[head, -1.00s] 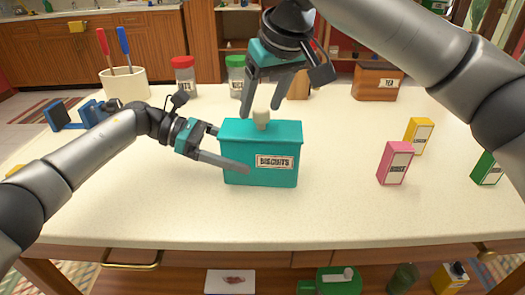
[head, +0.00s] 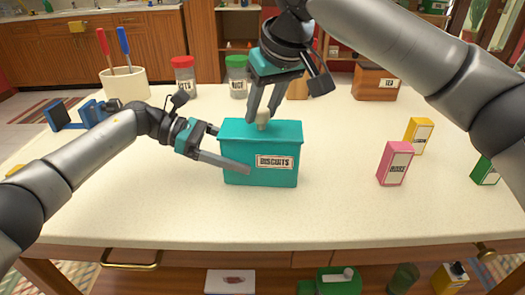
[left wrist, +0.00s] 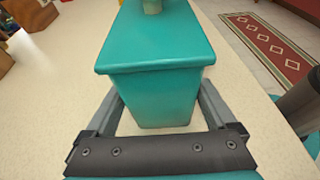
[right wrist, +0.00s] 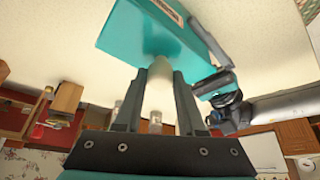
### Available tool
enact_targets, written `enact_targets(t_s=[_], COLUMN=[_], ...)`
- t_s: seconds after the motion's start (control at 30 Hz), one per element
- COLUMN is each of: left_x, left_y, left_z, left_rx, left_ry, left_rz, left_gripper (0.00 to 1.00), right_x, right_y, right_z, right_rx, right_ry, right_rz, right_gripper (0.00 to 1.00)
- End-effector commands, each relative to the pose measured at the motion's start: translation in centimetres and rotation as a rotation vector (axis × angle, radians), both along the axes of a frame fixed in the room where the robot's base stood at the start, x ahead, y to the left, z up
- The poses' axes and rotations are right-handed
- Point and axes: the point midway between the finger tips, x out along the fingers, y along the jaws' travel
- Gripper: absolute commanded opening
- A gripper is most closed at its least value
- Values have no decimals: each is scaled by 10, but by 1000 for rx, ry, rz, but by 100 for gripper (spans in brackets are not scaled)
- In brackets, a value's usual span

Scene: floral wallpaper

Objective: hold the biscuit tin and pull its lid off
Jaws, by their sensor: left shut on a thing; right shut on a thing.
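The teal biscuit tin (head: 262,170) stands upright on the counter, with a "BISCUITS" label on its front. Its teal lid (head: 285,131) sits on top and carries a cream knob (head: 262,124). My left gripper (head: 232,160) is shut on the tin's body from the left, one finger across the front; the left wrist view shows the tin (left wrist: 155,95) between both fingers. My right gripper (head: 262,118) points down from above and is shut on the knob; the right wrist view shows the knob (right wrist: 158,90) between its fingers.
A pink box (head: 395,163), a yellow box (head: 418,136) and a green box (head: 487,168) stand to the right. Behind are a utensil crock (head: 125,84), a red-lidded jar (head: 184,78), a green-lidded jar (head: 237,78) and a wooden tea box (head: 377,82). The front counter is clear.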

Motion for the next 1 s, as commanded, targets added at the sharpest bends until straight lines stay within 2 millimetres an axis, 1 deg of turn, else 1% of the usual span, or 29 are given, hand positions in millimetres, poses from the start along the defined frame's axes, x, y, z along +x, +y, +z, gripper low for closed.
enact_targets(t_s=[0.03, 0.07, 0.1, 0.33, 1.0], left_x=[0, 0, 0, 0, 0], left_y=[0, 0, 0, 0, 0], left_z=[0, 0, 0, 0, 0], left_rx=[0, 0, 0, 0, 0], left_ry=[0, 0, 0, 0, 0], left_rz=[0, 0, 0, 0, 0], left_gripper=[36, 36, 36, 36, 36], right_x=[0, 0, 0, 0, 0], right_y=[0, 0, 0, 0, 0], right_z=[0, 0, 1, 3, 23], right_rx=[0, 0, 0, 1, 1], right_ry=[-1, -1, -1, -3, -3], right_rz=[0, 0, 0, 0, 0], right_gripper=[4, 1, 0, 0, 0])
